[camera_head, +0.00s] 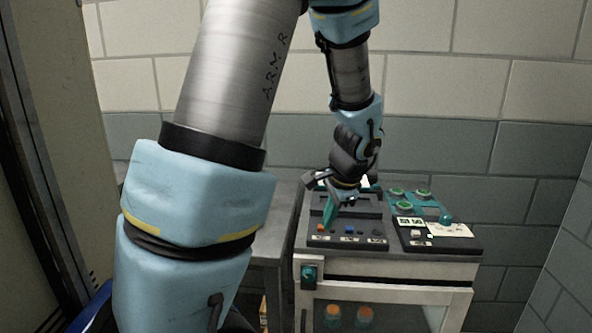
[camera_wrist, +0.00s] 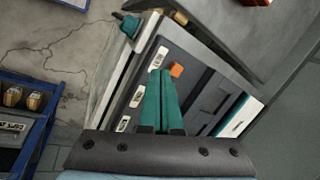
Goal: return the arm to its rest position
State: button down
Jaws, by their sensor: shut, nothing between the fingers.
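My arm reaches from the left foreground over a cabinet top, with its elbow bent high. My gripper (camera_head: 329,212) points down over the dark panel (camera_head: 349,240) on the cabinet top. Its teal fingers are together with nothing between them. In the wrist view the shut fingers (camera_wrist: 161,80) lie over the panel, close to an orange button (camera_wrist: 177,70). I cannot tell whether the fingertips touch the panel.
In the wrist view a blue shelf (camera_wrist: 38,138) is at the left.

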jog(key=s+a+n+g+h, duration=0.2)
jog(key=s+a+n, duration=0.7)
jog(key=a+n, duration=0.3)
jog(key=shift+s+a+n, duration=0.25)
jog(key=shift+a+n, duration=0.15)
jog(key=shift+a, duration=0.8)
